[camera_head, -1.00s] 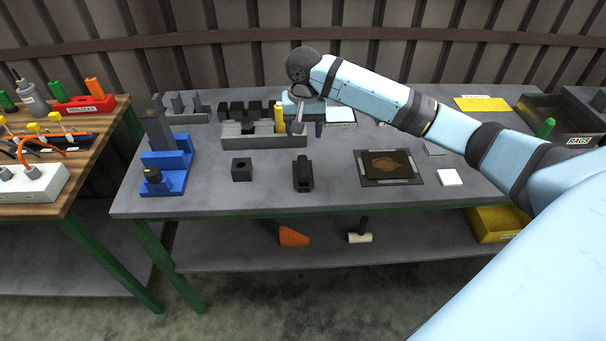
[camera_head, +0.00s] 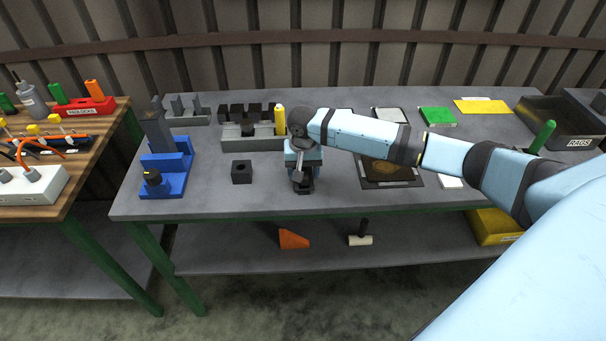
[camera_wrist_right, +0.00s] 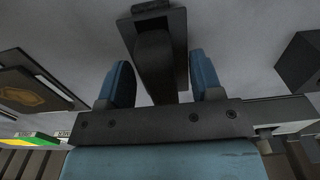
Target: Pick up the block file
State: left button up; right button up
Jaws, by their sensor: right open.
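A dark elongated block with a raised grip, which looks like the block file (camera_head: 304,187), lies on the grey table's front middle. In the head view my right gripper (camera_head: 303,168) is over it and hides most of it. In the right wrist view the block file (camera_wrist_right: 153,22) runs in between the two blue fingers of my right gripper (camera_wrist_right: 161,78). The fingers are open, one on each side, with a visible gap to the file. My left gripper is not in view.
A small black cube with a hole (camera_head: 241,172) stands to the left, and a blue stepped stand (camera_head: 172,165) farther left. A grey rack (camera_head: 238,137) and a yellow cylinder (camera_head: 280,119) are behind. A dark framed mat (camera_head: 395,183) lies to the right under my arm.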

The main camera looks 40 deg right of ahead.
grip_shut()
jog(key=shift+r, duration=0.1)
notch_tip(320, 180, up, 20)
jog(key=shift+p, duration=0.3)
dwell(0.3)
jog(key=c, duration=0.6)
grip_release()
jog(key=shift+c, duration=1.6)
